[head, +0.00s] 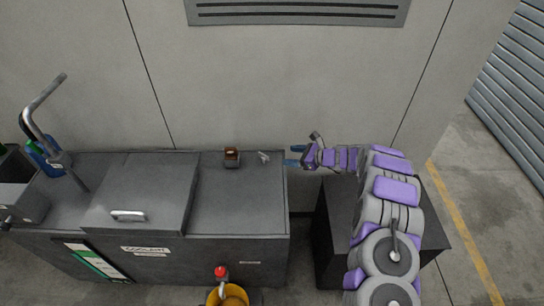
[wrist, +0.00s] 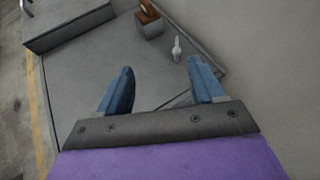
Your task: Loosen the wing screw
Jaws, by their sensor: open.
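A small light-grey piece, which looks like the wing screw (head: 263,157), is on the right end of the dark grey cabinet top. It also shows in the wrist view (wrist: 177,49), pale and upright, beyond my fingertips. Its wings are too small to make out. My gripper (head: 294,155) is at the cabinet's right edge, just right of the screw and apart from it. In the wrist view my gripper (wrist: 160,64) has its two blue fingers spread wide with nothing between them.
A small dark box with brown contents (head: 232,159) stands left of the screw. A raised lid with a handle (head: 140,195) covers the cabinet's middle. A bent metal pipe (head: 42,105) rises at the left. The wall (head: 220,90) is close behind. A yellow container (head: 238,293) stands in front.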

